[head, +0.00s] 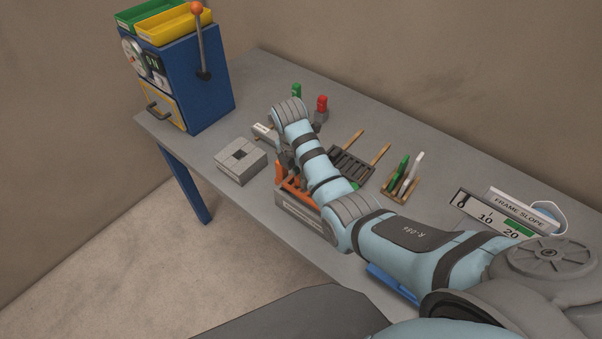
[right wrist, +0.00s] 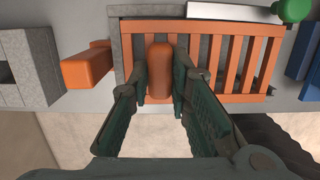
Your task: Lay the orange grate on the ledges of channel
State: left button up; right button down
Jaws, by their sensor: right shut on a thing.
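The orange slotted grate (right wrist: 225,62) fills most of the upper right wrist view. It also shows in the head view (head: 293,187), partly hidden by my right arm. My right gripper (right wrist: 160,80) is shut on the upright orange grip (right wrist: 160,66) near the grate's left end. The grey channel (right wrist: 116,40) shows along the grate's left and far sides. In the head view the channel's near wall (head: 297,208) is below the grate. Whether the grate rests on the ledges or hangs just above them cannot be told. My left gripper is not in view.
An orange block (right wrist: 88,68) lies left of the channel. A grey block with a slot (head: 241,160) stands left of it on the table. A dark rack (head: 351,166) and a wooden stand (head: 400,186) lie to the right. A blue machine (head: 205,85) stands at the far left.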

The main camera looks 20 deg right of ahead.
jog(key=shift+f, duration=1.4)
dwell(1.9)
jog(key=c, duration=1.4)
grip_release()
jog(key=shift+s, duration=0.1)
jog(key=r, duration=0.5)
jog(key=a+r, duration=0.1)
jog(key=r, duration=0.1)
jog(key=shift+s+r, duration=0.2)
jog(key=shift+s, duration=0.05)
